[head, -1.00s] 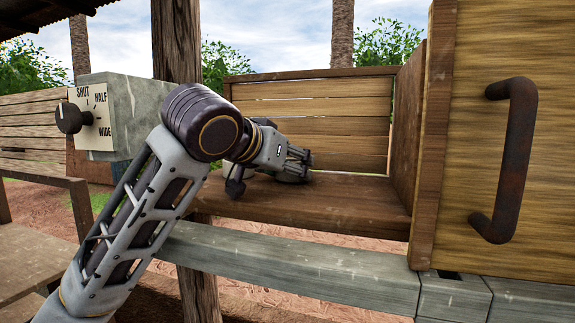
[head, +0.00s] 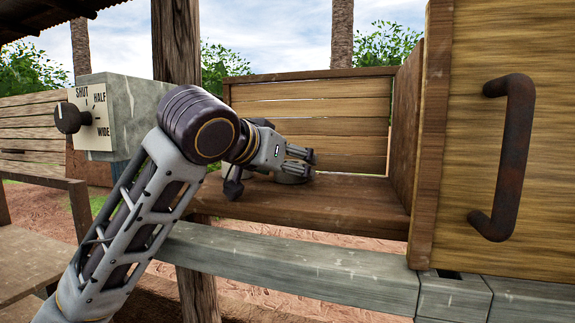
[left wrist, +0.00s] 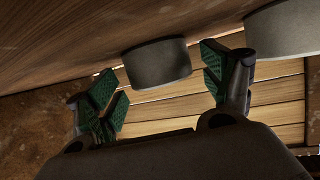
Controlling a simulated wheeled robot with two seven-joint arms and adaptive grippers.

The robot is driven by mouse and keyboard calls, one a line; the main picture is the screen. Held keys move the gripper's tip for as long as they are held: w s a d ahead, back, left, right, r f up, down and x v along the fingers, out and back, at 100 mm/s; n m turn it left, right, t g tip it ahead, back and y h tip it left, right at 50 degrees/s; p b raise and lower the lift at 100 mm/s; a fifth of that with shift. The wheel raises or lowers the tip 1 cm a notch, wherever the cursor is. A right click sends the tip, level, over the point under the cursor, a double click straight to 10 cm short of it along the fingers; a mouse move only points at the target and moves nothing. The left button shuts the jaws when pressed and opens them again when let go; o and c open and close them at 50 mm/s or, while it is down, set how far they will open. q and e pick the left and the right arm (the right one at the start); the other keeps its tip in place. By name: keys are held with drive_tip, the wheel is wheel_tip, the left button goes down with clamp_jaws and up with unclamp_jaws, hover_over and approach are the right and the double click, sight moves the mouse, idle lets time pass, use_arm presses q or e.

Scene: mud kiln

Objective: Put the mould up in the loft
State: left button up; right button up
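My left gripper (head: 300,155) reaches into an open-fronted wooden loft box (head: 300,205), low over its floor. A grey round piece (head: 293,179) lies on that floor just below the fingers. In the left wrist view the green-padded fingers (left wrist: 163,88) are spread apart. A grey round piece (left wrist: 157,62) shows between and beyond them, with no clear contact. A second grey round piece (left wrist: 285,30) is at the upper right. I cannot tell which is the mould. My right gripper is not in view.
A wooden panel (head: 500,45) with a rusty handle (head: 513,160) stands right of the box. A grey box with a dial (head: 70,118), marked shut, half and wide, is at the left. A post (head: 178,45) stands behind my arm. The loft floor's right side is clear.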

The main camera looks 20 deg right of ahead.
use_arm(q)
drive_tip(key=shift+d+f+g, duration=0.25)
drive_tip(key=shift+f+g, duration=0.05)
drive_tip(key=shift+f, duration=0.65)
drive_tip(key=shift+a+r+p, duration=0.1)
drive_tip(key=shift+r+p, duration=0.25)
drive_tip(key=shift+r, duration=0.1)
drive_tip(key=b+v, duration=0.1)
drive_tip(key=v, duration=0.6)
drive_tip(key=b+v, duration=0.1)
drive_tip(key=v, duration=0.2)
drive_tip(key=shift+s+a+r+b, duration=0.1)
drive_tip(key=shift+s+r+b, duration=0.05)
drive_tip(key=shift+r+b, duration=0.2)
drive_tip(key=shift+v, duration=0.85)
drive_tip(key=shift+r, duration=0.1)
